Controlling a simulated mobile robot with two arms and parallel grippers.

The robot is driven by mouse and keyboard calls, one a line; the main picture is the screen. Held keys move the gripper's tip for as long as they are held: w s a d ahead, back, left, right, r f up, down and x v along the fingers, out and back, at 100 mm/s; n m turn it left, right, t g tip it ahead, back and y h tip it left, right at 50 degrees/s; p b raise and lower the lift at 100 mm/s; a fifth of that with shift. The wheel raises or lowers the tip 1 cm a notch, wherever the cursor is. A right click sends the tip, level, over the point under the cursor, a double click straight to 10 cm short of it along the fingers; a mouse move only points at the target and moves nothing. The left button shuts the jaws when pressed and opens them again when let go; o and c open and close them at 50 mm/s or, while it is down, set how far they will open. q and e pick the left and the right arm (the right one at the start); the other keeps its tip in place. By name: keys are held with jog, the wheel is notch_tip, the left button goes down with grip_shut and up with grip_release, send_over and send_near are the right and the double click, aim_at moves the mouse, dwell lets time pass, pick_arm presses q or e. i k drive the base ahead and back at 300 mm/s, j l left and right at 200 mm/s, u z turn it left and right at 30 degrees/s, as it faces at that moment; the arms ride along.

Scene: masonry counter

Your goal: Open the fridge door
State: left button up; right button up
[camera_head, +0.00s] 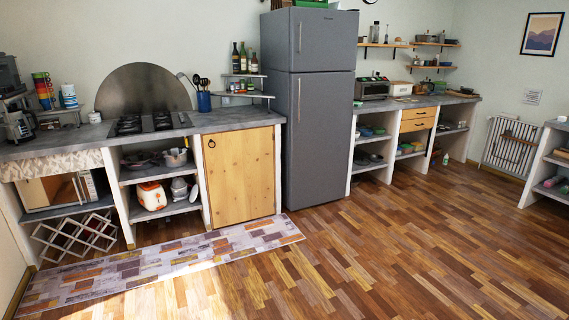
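A tall dark grey fridge (322,140) stands against the back wall, between two runs of counter. It has a smaller upper door (326,42) and a larger lower door (322,150). Both doors look shut. A thin handle (299,100) runs along the left edge of the lower door, and another short handle (299,38) sits on the left edge of the upper door. Neither of my grippers shows in the head view.
A wooden cabinet door (240,175) and grey counter (225,120) stand left of the fridge. A patterned rug (160,262) lies before the left counter. Open shelves (375,150) stand right of the fridge. The wooden floor (400,250) before the fridge is clear.

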aim_at(321, 104)
jog(key=i+z, duration=0.1)
jog(key=i, duration=2.5)
